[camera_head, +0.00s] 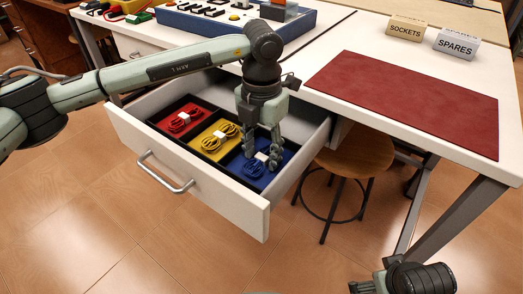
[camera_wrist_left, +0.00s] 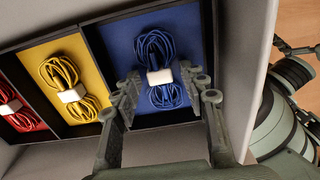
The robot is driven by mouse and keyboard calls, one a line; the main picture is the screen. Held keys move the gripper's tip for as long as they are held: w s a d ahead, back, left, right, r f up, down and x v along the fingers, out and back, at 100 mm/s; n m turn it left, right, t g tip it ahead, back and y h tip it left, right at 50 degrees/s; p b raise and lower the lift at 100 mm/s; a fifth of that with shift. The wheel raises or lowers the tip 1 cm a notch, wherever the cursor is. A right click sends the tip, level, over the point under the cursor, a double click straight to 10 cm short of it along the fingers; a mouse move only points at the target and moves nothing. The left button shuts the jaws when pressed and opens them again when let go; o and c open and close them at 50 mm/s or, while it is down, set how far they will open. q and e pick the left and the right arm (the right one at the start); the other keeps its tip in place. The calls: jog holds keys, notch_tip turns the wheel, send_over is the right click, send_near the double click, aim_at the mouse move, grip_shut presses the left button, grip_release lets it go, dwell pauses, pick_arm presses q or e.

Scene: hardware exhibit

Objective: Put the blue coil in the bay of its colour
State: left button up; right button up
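The blue coil (camera_head: 257,166), with a white tie, lies in the blue bay (camera_head: 287,155) at the right of the drawer's divided tray. It also shows in the left wrist view (camera_wrist_left: 158,62), flat against the blue floor. My left gripper (camera_head: 263,150) is low over this bay. Its fingers (camera_wrist_left: 163,95) stand apart on either side of the coil, with a gap to the white tie, so it looks open. My right gripper (camera_head: 368,287) is at the bottom edge of the head view, mostly cut off.
A yellow coil (camera_head: 218,138) lies in the yellow bay and a red coil (camera_head: 183,121) in the red bay. The drawer (camera_head: 187,175) is pulled out under the white table. A red mat (camera_head: 410,95) and a stool (camera_head: 352,160) are to the right.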

aim_at(262, 157)
jog(key=shift+s+d+f, duration=0.1)
jog(key=shift+s+f, duration=0.05)
pick_arm(q)
jog(key=shift+r, duration=0.55)
notch_tip(262, 157, up, 11)
jog(key=shift+r, duration=0.15)
pick_arm(e)
jog(key=shift+r, duration=0.2)
pick_arm(q)
jog(key=shift+c, duration=0.3)
dwell(0.7)
